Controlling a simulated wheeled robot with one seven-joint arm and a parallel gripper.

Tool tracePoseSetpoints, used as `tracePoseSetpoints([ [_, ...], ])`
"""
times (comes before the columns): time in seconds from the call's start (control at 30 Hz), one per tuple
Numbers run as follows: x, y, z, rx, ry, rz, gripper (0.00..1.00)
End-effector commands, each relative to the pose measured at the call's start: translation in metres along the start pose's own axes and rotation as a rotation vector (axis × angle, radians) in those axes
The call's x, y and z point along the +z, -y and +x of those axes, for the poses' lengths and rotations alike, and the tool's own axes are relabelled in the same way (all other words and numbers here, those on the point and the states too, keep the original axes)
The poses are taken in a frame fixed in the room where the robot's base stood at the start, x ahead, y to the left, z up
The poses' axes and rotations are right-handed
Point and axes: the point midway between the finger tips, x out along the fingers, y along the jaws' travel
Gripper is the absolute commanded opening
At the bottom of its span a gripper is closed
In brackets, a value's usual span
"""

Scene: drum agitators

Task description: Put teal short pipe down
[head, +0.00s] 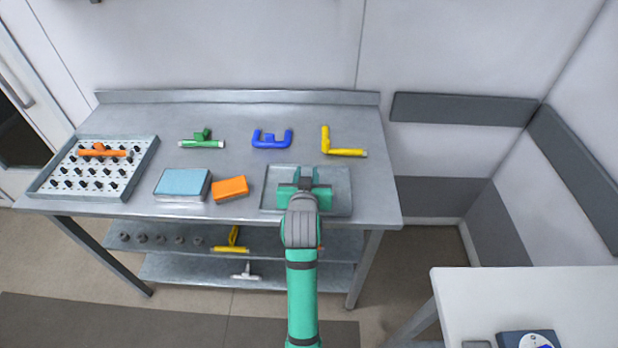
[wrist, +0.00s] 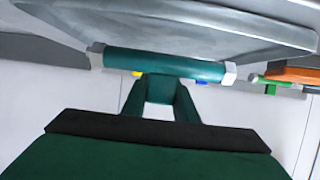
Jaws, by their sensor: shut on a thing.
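The teal short pipe (wrist: 168,65) shows in the wrist view as a dark teal tube with pale grey ends, lying across the picture. My gripper (wrist: 160,88) is shut on it near the middle. In the head view my gripper (head: 305,180) is over the shallow grey metal tray (head: 341,205) at the table's right front; the pipe cannot be told apart from my teal gripper there. A grey surface lies close beyond the pipe in the wrist view; I cannot tell whether they touch.
Left of the tray are an orange block (head: 230,189) and a light blue box (head: 182,184). Behind stand green (head: 202,141), blue (head: 272,140) and yellow (head: 340,148) pipe pieces. A pegged rack (head: 98,184) holds an orange piece at the far left. The table's right edge is near.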

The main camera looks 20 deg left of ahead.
Motion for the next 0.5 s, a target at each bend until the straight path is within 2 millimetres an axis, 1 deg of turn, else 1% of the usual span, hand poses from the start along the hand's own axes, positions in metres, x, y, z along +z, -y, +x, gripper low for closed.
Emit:
tracePoseSetpoints([
  [0.03,0.010,0.001,0.003,-0.001,0.005,0.000,0.01],
  [0.17,0.021,0.000,0.008,0.000,0.003,0.000,0.01],
  [0.5,0.023,0.002,0.009,-0.003,0.001,-0.001,0.01],
])
